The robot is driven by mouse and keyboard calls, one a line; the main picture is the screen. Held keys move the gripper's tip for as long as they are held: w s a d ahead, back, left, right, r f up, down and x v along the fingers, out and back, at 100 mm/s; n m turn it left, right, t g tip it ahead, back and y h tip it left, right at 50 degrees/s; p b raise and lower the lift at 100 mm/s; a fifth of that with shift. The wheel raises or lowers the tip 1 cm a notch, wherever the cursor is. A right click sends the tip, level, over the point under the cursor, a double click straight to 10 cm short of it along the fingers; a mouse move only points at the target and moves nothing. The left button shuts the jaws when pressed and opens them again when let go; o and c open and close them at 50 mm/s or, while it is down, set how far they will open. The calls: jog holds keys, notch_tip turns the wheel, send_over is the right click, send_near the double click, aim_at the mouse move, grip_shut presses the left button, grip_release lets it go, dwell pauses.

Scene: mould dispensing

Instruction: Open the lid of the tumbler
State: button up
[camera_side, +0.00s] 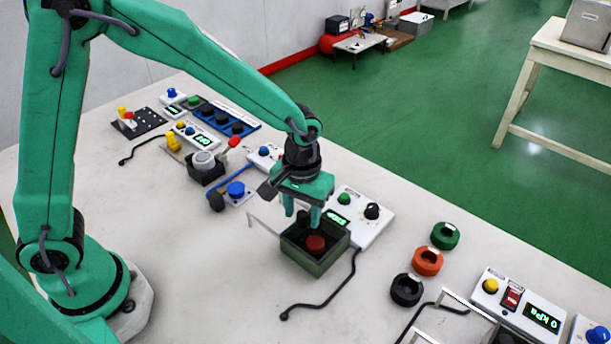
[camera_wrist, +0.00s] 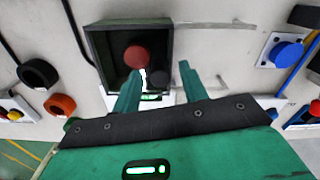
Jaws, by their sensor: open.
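No vessel clearly recognisable as a tumbler shows. Below my gripper (camera_side: 302,219) stands a dark green box (camera_side: 302,259) with an open top; it also shows in the wrist view (camera_wrist: 91,48). A red round piece (camera_side: 316,244) sits in it and shows in the wrist view (camera_wrist: 136,57), with a dark round piece (camera_wrist: 160,77) beside it. Thin grey bars (camera_side: 264,227) stick out from one side of the box. I cannot tell whether they belong to a lid. My gripper points down, fingers apart and empty, over the box's back part.
A white control box (camera_side: 357,226) with green and black knobs stands right behind the green box. Green (camera_side: 445,236), orange (camera_side: 428,261) and black (camera_side: 407,289) rings lie to the right. A black cable (camera_side: 318,302) runs in front. Several devices stand at the back left.

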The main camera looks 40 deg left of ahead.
jog(key=shift+f, duration=0.45)
grip_shut()
